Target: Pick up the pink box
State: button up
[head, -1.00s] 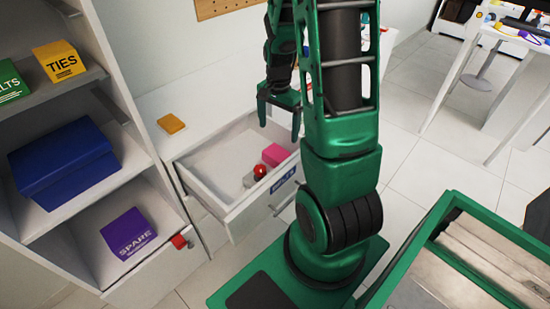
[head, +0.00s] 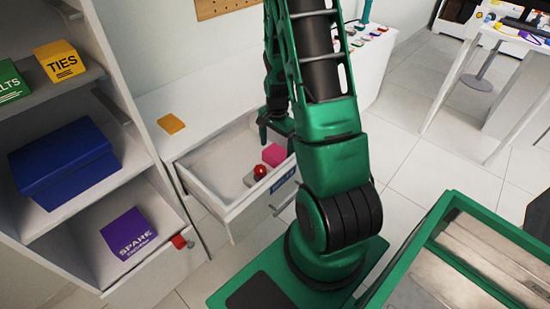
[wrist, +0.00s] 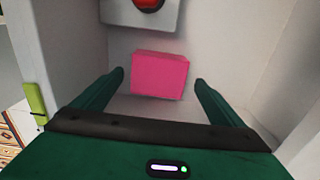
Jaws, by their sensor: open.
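The pink box (head: 274,154) lies inside the open drawer (head: 238,207), near its right end. My gripper (head: 276,135) is above that end of the drawer, over the box, and partly hidden by my arm. In the wrist view the pink box (wrist: 160,76) shows ahead of and between the two spread fingers of my gripper (wrist: 160,80). The fingers are open and apart from the box, with nothing held.
A grey block with a red button (head: 259,173) sits in the drawer beside the box. The drawer walls rise close around both. An orange box (head: 171,124) lies on the cabinet top. Shelves at left hold a blue box (head: 63,160) and a purple box (head: 128,233).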

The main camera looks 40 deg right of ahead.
aim_at(276, 153)
jog(key=shift+f, duration=1.7)
jog(key=c, duration=1.2)
jog(key=shift+r, duration=0.15)
